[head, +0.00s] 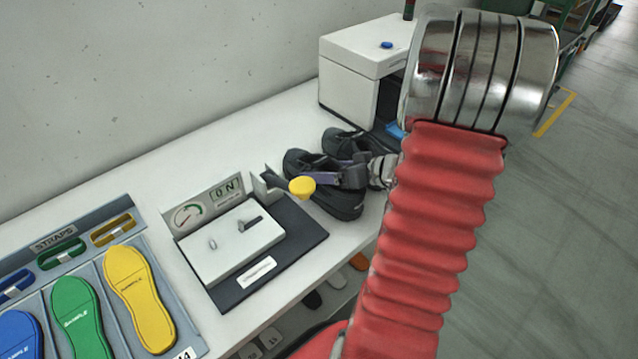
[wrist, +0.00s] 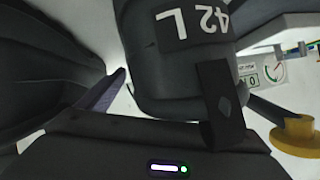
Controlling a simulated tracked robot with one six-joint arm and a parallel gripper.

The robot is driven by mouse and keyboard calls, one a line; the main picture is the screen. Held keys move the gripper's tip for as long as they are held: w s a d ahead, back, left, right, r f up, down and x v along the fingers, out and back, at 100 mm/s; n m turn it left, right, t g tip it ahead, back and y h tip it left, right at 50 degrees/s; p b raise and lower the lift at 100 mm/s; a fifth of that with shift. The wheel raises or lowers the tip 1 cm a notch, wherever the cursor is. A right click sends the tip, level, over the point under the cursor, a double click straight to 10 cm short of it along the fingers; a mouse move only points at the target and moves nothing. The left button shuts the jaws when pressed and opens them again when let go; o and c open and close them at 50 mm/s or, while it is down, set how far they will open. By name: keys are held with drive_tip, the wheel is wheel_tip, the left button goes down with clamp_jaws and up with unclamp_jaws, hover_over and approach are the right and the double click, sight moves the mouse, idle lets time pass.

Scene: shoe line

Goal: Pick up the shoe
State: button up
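A dark shoe (wrist: 180,75) marked "42 L" fills the top middle of the wrist view; the label is upside down. A second dark shoe (wrist: 45,55) lies to its left. In the head view the near shoe (head: 338,205) stands on the white bench, with the far shoe (head: 345,140) behind it. My gripper (wrist: 165,95) is open at the 42 L shoe. The left finger shows a white gap to the shoe; the right finger overlaps its right side. Contact there cannot be told. In the head view my gripper (head: 342,176) is low over the near shoe, partly hidden by my arm.
A yellow knob (head: 301,187) is close left of the near shoe. A gauge station (head: 232,240) and a straps tray with coloured soles (head: 140,297) lie farther left on the bench (head: 165,165). A white box machine (head: 350,80) stands behind the shoes. Open floor lies right.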

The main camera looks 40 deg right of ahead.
drive_tip(key=c, duration=0.8)
drive_tip(key=shift+r, duration=0.1)
drive_tip(key=shift+r, duration=0.5)
drive_tip(key=c, duration=0.6)
wheel_tip(320, 180, up, 9)
drive_tip(key=shift+f, duration=0.1)
drive_tip(key=shift+c, duration=1.2)
